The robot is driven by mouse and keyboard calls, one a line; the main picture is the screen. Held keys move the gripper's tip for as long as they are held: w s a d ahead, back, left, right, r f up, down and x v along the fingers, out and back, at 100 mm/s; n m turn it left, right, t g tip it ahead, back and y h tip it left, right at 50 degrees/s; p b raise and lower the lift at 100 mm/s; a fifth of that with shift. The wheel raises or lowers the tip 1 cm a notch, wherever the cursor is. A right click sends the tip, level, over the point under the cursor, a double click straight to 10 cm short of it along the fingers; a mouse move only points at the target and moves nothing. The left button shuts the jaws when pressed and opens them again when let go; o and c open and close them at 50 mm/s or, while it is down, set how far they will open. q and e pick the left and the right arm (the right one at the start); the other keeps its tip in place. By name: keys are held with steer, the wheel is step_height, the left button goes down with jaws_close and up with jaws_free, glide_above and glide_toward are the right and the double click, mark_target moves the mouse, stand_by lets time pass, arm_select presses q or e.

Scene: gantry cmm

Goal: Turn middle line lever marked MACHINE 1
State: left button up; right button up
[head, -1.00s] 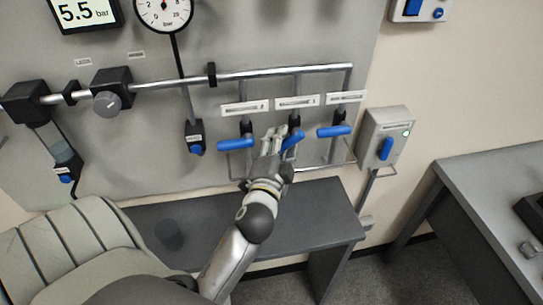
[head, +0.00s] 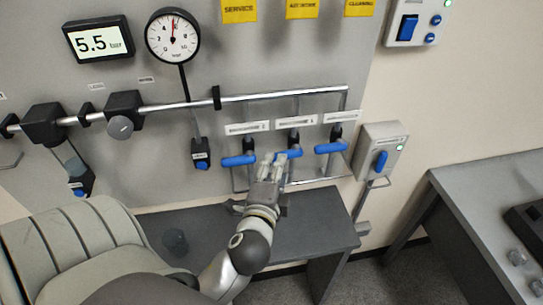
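The middle line lever (head: 289,154) is a blue handle on the wall panel, between two similar blue levers. It lies close to level, with its right end slightly raised. A white label plate (head: 296,122) sits above it; its text is too small to read. My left gripper (head: 273,164) is just below and left of the middle lever, its fingertips at or very near the handle's left end. I cannot tell whether they touch it, nor how far the fingers are apart. My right gripper is not in view.
The left lever (head: 239,160) and right lever (head: 331,147) flank the middle one closely. A grey switch box (head: 380,150) with a blue handle is to the right. A dark bench (head: 318,222) stands below, and a chair (head: 75,245) at left.

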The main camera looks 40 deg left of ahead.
arm_select(q)
steer(key=s+d+f+n+g+h+b, duration=0.1)
steer(key=s+d+f+n+g+h, duration=0.1)
steer(key=f, duration=0.7)
steer(key=s+d+f+n+g+h+b, duration=0.1)
steer(key=s+d+f+n+g+b, duration=0.1)
steer(key=f, duration=0.8)
steer(key=s+d+f+n+g+h+b, duration=0.1)
steer(key=s+f+g, duration=0.4)
steer(key=f, duration=0.5)
steer(key=s+d+n+h, duration=0.1)
steer(key=d+n, duration=0.1)
steer(key=shift+s+d+n+h+b, duration=0.3)
steer(key=shift+s+n+b, duration=0.05)
steer(key=shift+n+b, duration=0.05)
